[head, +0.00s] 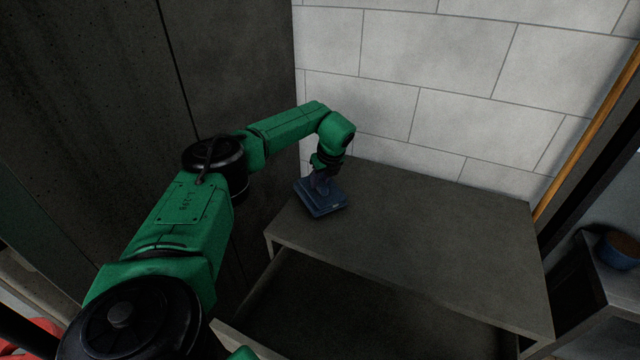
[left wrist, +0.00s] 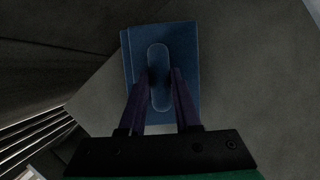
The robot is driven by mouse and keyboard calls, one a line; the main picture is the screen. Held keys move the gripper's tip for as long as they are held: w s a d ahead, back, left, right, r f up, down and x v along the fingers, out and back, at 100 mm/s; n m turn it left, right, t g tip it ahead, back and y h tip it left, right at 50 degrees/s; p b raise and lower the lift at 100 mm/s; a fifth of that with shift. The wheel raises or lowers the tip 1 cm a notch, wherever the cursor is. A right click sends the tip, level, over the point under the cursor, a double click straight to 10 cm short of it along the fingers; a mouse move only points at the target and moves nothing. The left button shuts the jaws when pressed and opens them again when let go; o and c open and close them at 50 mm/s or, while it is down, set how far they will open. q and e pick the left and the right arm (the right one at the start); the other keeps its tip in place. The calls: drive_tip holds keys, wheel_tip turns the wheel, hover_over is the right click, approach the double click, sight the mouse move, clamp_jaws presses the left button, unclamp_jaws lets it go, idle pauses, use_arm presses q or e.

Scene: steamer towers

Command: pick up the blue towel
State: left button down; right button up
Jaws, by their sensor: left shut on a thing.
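I cannot tell whether the towel is clear of the surface. My right gripper is not in view.
An open drawer (head: 350,310) sits below the cabinet top. A dark wall panel (head: 230,60) stands close on the left and a white block wall (head: 450,90) behind. A blue pot (head: 619,250) stands at the far right. The rest of the top is clear.

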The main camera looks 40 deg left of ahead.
use_arm(q)
wheel_tip(320, 180, up, 9)
drive_tip(key=shift+w+r+b, duration=0.1)
drive_tip(key=shift+b, duration=1.15)
wheel_tip(320, 180, up, 10)
drive_tip(key=c, duration=1.2)
unclamp_jaws()
drive_tip(key=shift+r, duration=0.1)
clamp_jaws()
